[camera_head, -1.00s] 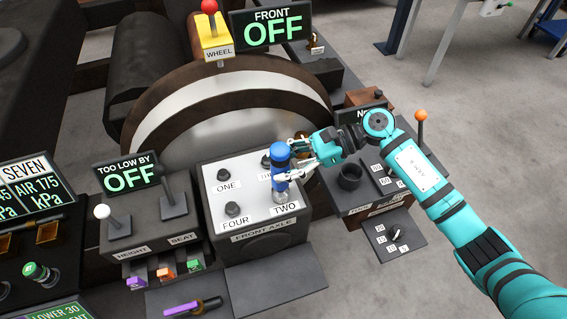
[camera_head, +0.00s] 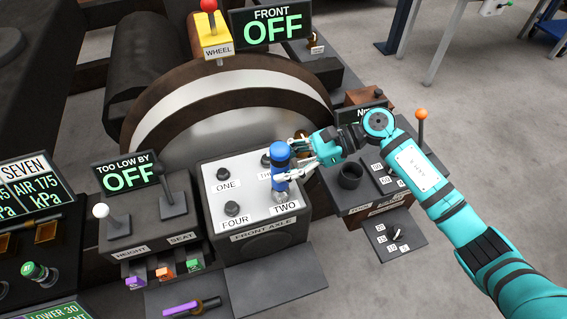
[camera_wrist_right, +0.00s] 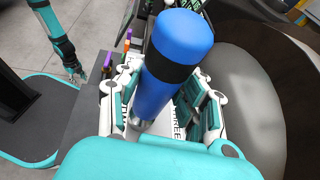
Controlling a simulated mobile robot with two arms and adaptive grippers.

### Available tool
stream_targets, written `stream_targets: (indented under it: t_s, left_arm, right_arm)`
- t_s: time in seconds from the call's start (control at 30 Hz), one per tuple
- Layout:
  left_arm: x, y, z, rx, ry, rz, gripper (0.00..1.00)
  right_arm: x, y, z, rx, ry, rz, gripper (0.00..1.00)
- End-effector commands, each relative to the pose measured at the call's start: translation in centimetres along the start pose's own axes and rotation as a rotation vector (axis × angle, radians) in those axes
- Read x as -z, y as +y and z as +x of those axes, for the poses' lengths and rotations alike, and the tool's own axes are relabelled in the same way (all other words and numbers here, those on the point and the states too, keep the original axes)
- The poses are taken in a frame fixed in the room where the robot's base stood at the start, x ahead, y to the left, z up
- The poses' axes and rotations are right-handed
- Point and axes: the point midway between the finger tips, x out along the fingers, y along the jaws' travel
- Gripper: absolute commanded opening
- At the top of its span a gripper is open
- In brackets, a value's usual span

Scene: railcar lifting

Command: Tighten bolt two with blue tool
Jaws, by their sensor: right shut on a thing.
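The blue tool (camera_head: 281,157) stands upright over the bolt position labelled TWO (camera_head: 285,208) on the grey FRONT AXLE box (camera_head: 265,225). Its lower end hides bolt two. My right gripper (camera_head: 292,172) is shut around the tool's body from the right side. In the right wrist view the blue tool (camera_wrist_right: 177,65) with its black band sits between the fingers, and its metal lower end reaches the box top. Bolt ONE (camera_head: 223,174) and bolt FOUR (camera_head: 232,208) show bare, and bolt THREE is partly hidden behind the tool.
A purple-handled tool (camera_head: 192,307) lies on a tray at the front. The HEIGHT lever (camera_head: 118,224) and SEAT lever (camera_head: 173,198) stand left of the box. A dark round socket (camera_head: 350,176) and an orange-knobbed lever (camera_head: 421,118) stand to the right. Display signs stand behind.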

Motion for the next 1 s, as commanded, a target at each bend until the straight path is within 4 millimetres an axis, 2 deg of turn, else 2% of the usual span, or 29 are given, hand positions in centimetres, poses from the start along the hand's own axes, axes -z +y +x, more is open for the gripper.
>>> stream_targets:
  t_s: [0.33, 1.0]
  left_arm:
    - [0.0, 0.0, -0.1, 0.0, 0.0, 0.0, 0.4]
    - [0.2, 0.0, -1.6, 0.0, 0.0, 0.0, 0.4]
  right_arm:
    - [-0.1, 0.1, 0.0, -0.003, 0.003, 0.003, 0.0]
    - [-4.0, -0.1, -1.6, 0.0, -0.001, -0.001, 0.0]
